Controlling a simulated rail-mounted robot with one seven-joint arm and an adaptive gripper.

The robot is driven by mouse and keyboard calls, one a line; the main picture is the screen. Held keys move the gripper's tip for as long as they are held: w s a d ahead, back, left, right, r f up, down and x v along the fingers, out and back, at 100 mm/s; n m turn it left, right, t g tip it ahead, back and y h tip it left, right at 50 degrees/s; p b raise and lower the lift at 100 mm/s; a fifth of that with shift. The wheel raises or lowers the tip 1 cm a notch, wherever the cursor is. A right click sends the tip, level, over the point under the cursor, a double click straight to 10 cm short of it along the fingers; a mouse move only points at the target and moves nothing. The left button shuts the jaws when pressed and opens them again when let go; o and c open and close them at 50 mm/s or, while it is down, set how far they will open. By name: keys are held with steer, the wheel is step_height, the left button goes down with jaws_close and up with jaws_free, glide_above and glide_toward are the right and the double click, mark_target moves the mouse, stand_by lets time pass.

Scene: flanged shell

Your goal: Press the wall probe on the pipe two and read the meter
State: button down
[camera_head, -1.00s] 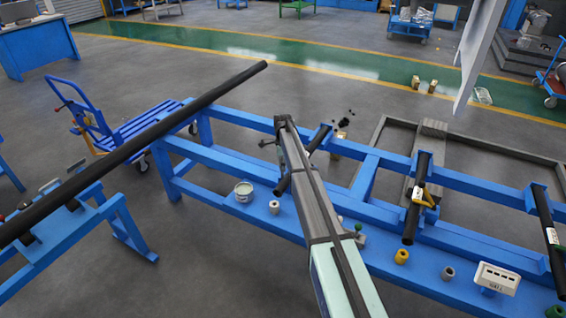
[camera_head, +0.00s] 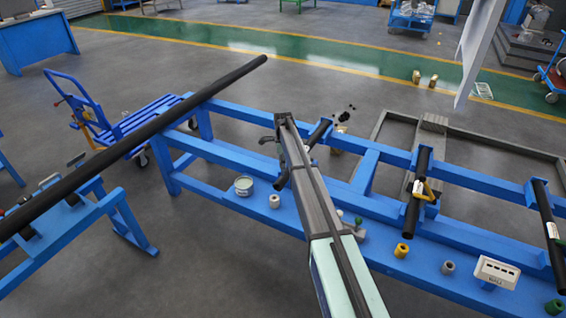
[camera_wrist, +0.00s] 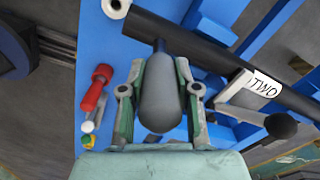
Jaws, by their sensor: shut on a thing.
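My gripper (camera_wrist: 160,85) is shut on a dark grey, rounded body, which I take to be the wall probe (camera_wrist: 160,105). Its narrow front end points at a black pipe labelled TWO, pipe two (camera_wrist: 205,50), and overlaps it in the wrist view. I cannot tell whether they touch. In the head view my arm partly covers pipe two (camera_head: 318,134) and hides the probe. The white meter (camera_head: 497,271) stands at the right on the blue bench; its reading is too small to make out.
A clamp with a dark knob (camera_wrist: 280,125) sits by the TWO label. A red-handled tool (camera_wrist: 102,75) lies left of my gripper. Other black pipes (camera_head: 413,215) cross the blue bench (camera_head: 225,190). A tin (camera_head: 243,186) and several small rings stand on the lower shelf.

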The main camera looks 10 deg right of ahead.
steer(key=shift+f, duration=0.6)
stand_by(0.9)
steer(key=shift+r+p, duration=0.95)
steer(key=shift+r, duration=2.6)
